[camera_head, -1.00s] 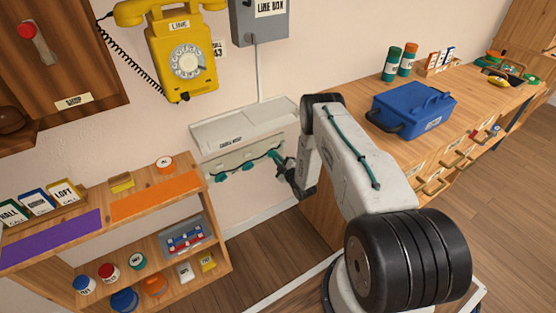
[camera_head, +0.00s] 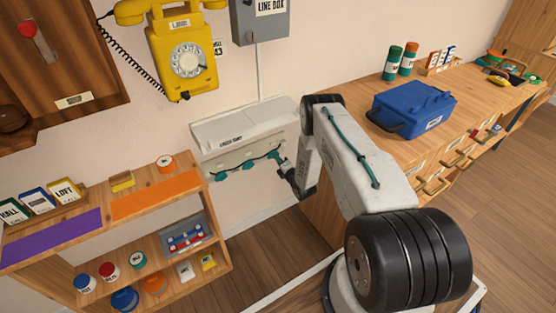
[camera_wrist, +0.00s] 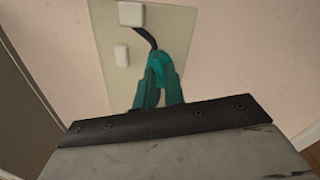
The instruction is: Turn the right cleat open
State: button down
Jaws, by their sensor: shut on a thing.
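The pale cable panel (camera_head: 215,160) is on the wall under a light grey cover, with a dark cable and teal cleats along it. Two teal cleats, a left one (camera_head: 220,178) and a middle one (camera_head: 246,167), show clear of my gripper. My gripper (camera_head: 277,156) is at the panel's right end, at the right cleat. In the wrist view its two teal fingers (camera_wrist: 159,65) are close together at the tips, shut on the right cleat. The cleat is mostly hidden by the fingers, so its angle cannot be told. The dark cable (camera_wrist: 146,38) runs up from the fingertips.
A yellow phone (camera_head: 182,60) and a grey line box (camera_head: 260,22) are on the wall above. A wooden shelf (camera_head: 150,262) stands at left with jars and cards. A workbench (camera_head: 405,145) with a blue toolbox (camera_head: 412,108) is at right, close to my arm.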

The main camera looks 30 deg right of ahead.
jog(key=shift+n, duration=0.8)
jog(key=c, duration=1.5)
grip_release()
jog(key=s, duration=0.8)
jog(key=shift+w, duration=0.1)
